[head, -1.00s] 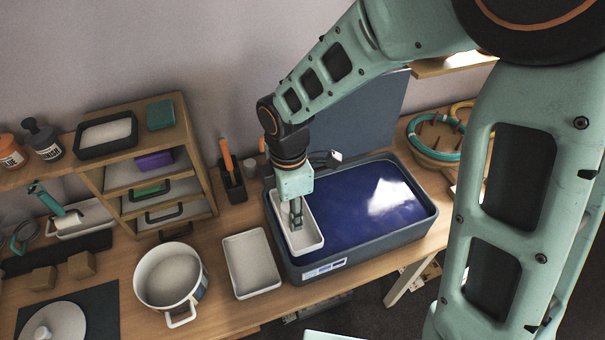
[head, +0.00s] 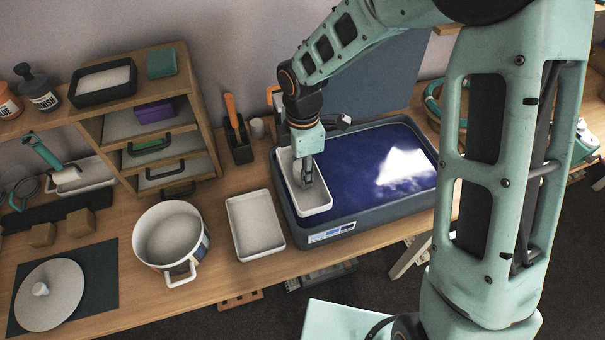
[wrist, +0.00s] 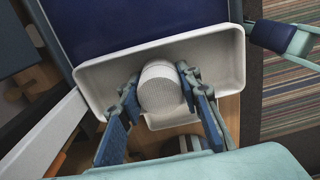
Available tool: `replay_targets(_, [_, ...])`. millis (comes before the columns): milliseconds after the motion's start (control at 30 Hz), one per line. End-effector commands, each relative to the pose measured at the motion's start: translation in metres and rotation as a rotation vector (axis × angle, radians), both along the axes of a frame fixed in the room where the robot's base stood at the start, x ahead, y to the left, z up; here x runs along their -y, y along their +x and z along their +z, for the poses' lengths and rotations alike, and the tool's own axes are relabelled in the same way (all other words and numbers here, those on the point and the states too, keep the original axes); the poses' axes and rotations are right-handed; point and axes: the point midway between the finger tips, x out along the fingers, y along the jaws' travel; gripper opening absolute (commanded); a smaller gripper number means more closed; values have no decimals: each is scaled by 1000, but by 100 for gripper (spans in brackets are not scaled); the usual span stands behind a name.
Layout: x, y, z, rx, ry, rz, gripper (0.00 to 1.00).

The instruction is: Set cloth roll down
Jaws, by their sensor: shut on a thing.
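My gripper (head: 308,180) points down into the long white tray (head: 318,206) at the left end of the blue-filled basin. In the wrist view my gripper (wrist: 160,76) is shut on the white, ribbed cloth roll (wrist: 161,88), one blue-padded finger on each side. The same tray (wrist: 92,80) lies beneath the roll in the wrist view. I cannot tell whether the roll touches the tray floor. In the head view the fingers mostly hide the roll.
The grey basin (head: 395,221) holds a shiny dark blue surface. A second white tray (head: 255,226) and a white pot (head: 170,235) stand to its left. A wooden drawer unit (head: 200,120) and a dark tool holder (head: 238,150) stand behind. Bare tabletop shows along the front edge.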

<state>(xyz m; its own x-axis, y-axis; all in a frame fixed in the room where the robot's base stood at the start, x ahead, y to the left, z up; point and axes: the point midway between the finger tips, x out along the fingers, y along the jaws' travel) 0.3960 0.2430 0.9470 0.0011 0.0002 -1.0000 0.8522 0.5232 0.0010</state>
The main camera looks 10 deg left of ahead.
Motion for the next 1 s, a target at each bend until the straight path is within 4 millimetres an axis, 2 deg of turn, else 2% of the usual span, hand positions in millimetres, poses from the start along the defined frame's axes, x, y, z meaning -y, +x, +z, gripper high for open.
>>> replay_targets(333, [0, 0, -4, 0, 0, 0, 8])
replay_targets(367, [0, 0, -3, 0, 0, 0, 34])
replay_targets(500, [0, 0, -2, 0, 0, 0, 49])
replay_targets(833, [0, 0, 1, 1, 1, 0, 49])
replay_targets(1000, [-1, 1, 22, 4, 3, -2, 49])
